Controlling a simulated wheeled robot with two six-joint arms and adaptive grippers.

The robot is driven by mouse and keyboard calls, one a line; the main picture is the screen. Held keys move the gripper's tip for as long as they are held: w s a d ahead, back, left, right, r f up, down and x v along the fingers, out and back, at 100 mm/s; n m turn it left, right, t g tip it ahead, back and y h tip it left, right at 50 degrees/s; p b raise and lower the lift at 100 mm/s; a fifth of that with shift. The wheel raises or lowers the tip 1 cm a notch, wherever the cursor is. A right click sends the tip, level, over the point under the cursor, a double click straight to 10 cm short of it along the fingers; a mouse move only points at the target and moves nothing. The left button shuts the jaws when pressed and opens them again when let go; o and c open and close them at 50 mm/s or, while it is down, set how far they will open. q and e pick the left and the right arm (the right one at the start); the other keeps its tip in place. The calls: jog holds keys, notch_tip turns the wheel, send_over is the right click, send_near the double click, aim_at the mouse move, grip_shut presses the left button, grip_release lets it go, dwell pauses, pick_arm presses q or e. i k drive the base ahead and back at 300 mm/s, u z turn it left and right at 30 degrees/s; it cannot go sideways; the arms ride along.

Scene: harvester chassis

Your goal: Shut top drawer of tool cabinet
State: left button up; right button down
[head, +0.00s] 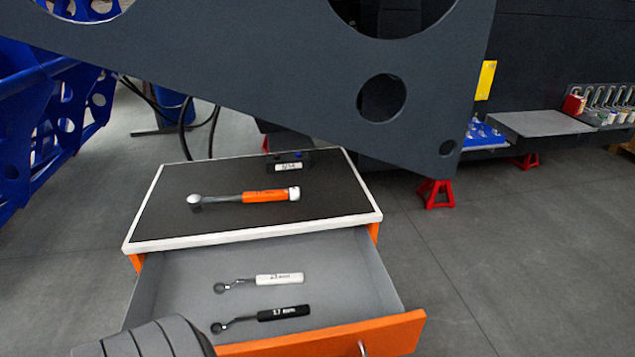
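The tool cabinet is orange with a dark, white-rimmed top (230,222). Its top drawer (330,343) is pulled well out toward me, with an orange front and a grey inside. A white-handled wrench (280,279) and a black-handled wrench (284,313) lie in the drawer. A metal handle (362,349) shows on the drawer front at the bottom edge. A dark grey part of my arm covers the drawer's near left corner. No fingertips of either gripper show.
An orange-handled torque wrench (265,195) and a small dark labelled block (289,162) sit on the cabinet top. A large dark chassis plate (290,70) hangs over the back. A red stand (437,193) is at right. Floor right of the drawer is clear.

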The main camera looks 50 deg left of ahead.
aim_at(355, 303)
jog(key=k, duration=0.75)
jog(key=u, duration=1.4)
jog(key=i, duration=0.5)
